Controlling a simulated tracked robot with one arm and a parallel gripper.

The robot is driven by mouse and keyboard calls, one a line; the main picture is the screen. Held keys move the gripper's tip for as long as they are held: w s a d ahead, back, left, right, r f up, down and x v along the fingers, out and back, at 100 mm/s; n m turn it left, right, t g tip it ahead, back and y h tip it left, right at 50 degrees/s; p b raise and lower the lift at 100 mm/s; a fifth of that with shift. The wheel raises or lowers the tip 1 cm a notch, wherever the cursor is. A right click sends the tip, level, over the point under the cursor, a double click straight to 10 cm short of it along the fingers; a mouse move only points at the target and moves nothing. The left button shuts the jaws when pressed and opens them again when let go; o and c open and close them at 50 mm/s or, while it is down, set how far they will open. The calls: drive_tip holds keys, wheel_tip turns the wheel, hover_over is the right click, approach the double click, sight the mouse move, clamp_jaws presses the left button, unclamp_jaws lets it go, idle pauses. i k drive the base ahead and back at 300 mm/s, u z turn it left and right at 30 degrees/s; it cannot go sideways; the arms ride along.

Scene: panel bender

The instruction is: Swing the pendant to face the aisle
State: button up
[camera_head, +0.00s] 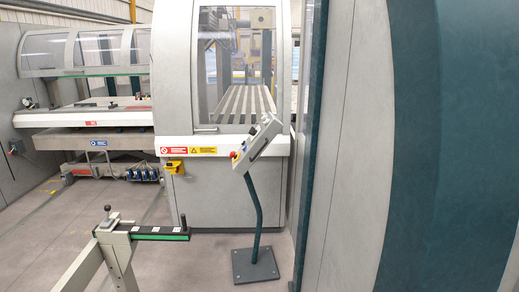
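The pendant (257,143) is a grey control box on a bent dark post (255,205) that rises from a square dark base plate (254,266) on the floor. The box is tilted and seen nearly edge-on, its upper end leaning to the right. A red button and a yellow part show on its left edge. The pendant stands in front of the white machine cabinet, and its screen face cannot be made out. My gripper is not in view, and nothing is seen touching the pendant.
A grey support arm with a black and green bar (160,234) stands at the lower left. The panel bender cabinet (225,195) is behind the pendant. A large grey and teal housing (400,150) fills the right side. Floor (200,270) is clear between the bar and base plate.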

sight(251, 150)
drive_tip(key=u, duration=0.15)
drive_tip(key=i, duration=3.35)
drive_tip(key=z, duration=0.25)
